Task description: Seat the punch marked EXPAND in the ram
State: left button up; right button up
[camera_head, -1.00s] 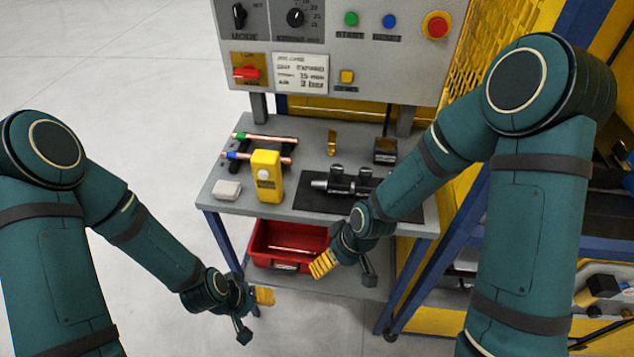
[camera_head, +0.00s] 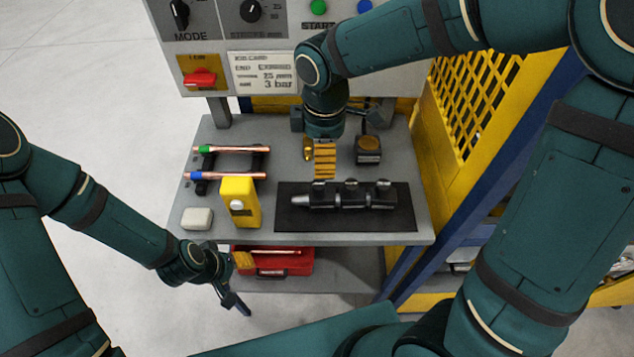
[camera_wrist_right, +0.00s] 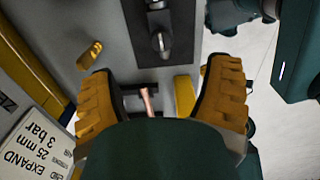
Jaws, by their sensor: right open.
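A small brass-coloured upright piece (camera_head: 308,150) stands at the back of the table, partly behind my right gripper. It also shows in the right wrist view (camera_wrist_right: 90,54). A dark block with a brass-toned top (camera_head: 368,149) stands to its right. I can read no EXPAND mark on either. A dark machine with a silver tip at its left end (camera_head: 350,196) lies on the black mat (camera_head: 405,222); it shows in the right wrist view (camera_wrist_right: 161,38). My right gripper (camera_head: 325,172) points down above the table, open and empty. My left gripper (camera_head: 240,280) is open and empty, beyond the table's front edge.
Two copper tubes (camera_head: 235,178) with green and blue ends lie on a dark rack at left. A yellow box (camera_head: 238,203) and a white block (camera_head: 197,218) stand in front. A job card (camera_head: 262,72) reads EXPAND. A red bin (camera_head: 285,263) sits below.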

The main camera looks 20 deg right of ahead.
aim_at(320, 184)
jog(key=f+b, duration=0.1)
jog(key=f, duration=0.6)
jog(key=shift+s+f, duration=0.15)
jog(key=shift+s, duration=0.05)
jog(key=shift+w+a+f+b, duration=0.15)
jog(key=shift+f+b, duration=0.1)
jog(key=shift+f, duration=1.25)
jog(key=shift+w+a+f+b, duration=0.15)
jog(key=shift+f+b, duration=0.1)
jog(key=shift+f, duration=1.25)
jog(key=shift+s, duration=0.1)
grip_shut()
